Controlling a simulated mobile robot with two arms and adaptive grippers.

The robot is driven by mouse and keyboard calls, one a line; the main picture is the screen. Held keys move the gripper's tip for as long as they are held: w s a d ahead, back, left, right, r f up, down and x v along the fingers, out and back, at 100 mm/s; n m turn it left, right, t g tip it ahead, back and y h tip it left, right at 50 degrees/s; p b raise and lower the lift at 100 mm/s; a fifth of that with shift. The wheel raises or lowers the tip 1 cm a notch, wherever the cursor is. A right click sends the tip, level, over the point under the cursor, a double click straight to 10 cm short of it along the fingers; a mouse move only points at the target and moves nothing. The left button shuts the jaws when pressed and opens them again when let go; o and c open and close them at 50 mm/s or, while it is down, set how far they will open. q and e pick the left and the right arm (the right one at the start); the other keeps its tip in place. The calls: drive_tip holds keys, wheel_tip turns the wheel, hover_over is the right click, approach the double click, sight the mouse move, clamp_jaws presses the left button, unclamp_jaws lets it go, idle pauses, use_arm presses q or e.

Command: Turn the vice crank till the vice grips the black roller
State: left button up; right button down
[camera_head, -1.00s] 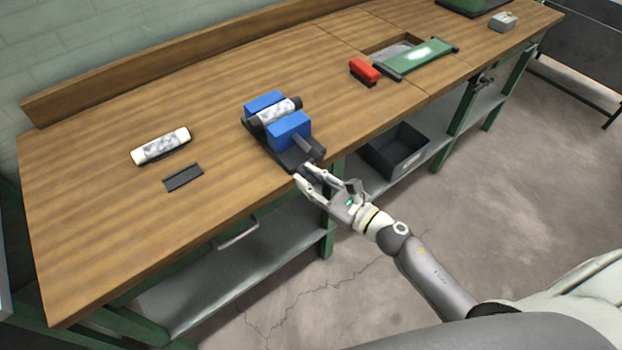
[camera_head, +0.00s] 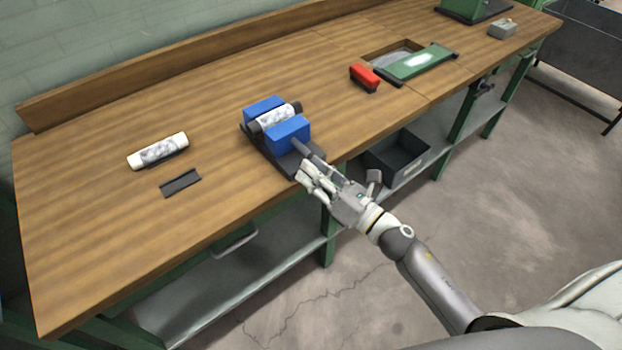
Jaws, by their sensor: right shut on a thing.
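The blue vice (camera_head: 287,134) sits on a dark base near the bench's front edge. The black roller (camera_head: 276,117), with black ends and a grey-white marbled middle, lies between its two blue jaws. I cannot tell whether both jaws touch it. A grey screw (camera_head: 303,148) runs from the front jaw towards my right gripper (camera_head: 312,174). My right gripper is shut on the vice crank at the front end of the base. Its fingers hide most of the crank. My left gripper is not in view.
A white-ended roller (camera_head: 158,151) and a flat dark piece (camera_head: 181,183) lie left of the vice. A red block (camera_head: 364,77) and a green-framed piece (camera_head: 420,62) lie to the right. A dark bin (camera_head: 399,157) stands on the lower shelf.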

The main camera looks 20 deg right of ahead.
drive_tip(key=m, duration=0.3)
drive_tip(key=d+r+m, duration=0.1)
drive_tip(key=shift+w+t+h, duration=0.2)
drive_tip(key=shift+t+h, duration=0.2)
drive_tip(key=w+d+f+m+h+p, duration=0.1)
drive_tip(key=d+f+m+h+p, duration=0.1)
drive_tip(key=m, duration=1.2)
drive_tip(key=w+d+f+m+h+p, duration=0.1)
drive_tip(key=d+m+h+p, duration=0.3)
drive_tip(key=m, duration=1)
drive_tip(key=shift+w+d+f+m+p, duration=0.35)
drive_tip(key=shift+d+f, duration=0.55)
drive_tip(key=shift+d, duration=0.3)
drive_tip(key=shift+f, duration=0.1)
